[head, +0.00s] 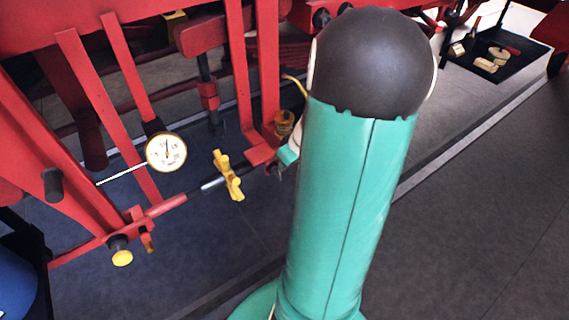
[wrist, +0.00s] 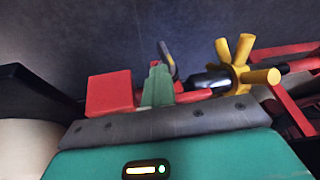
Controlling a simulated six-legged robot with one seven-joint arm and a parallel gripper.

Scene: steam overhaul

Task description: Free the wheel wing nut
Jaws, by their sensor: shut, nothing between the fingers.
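The yellow wing nut (head: 228,175), with several stubby arms, sits around a dark and silver rod between red frame parts in the head view. It also shows in the wrist view (wrist: 241,70), right of my fingers. My gripper (head: 274,170) shows only in small part at the left edge of my green arm, right of the nut and apart from it in the picture. In the wrist view my gripper (wrist: 161,72) is shut and empty, its fingers left of the nut. Most of the gripper is hidden behind my arm in the head view.
Red frame bars surround the rod. A white round gauge (head: 166,152) stands left of the nut, and a yellow knob (head: 122,258) is at lower left. A blue drum (head: 15,285) is at the left edge. A dark tray (head: 513,72) with parts lies far right. Floor at right is clear.

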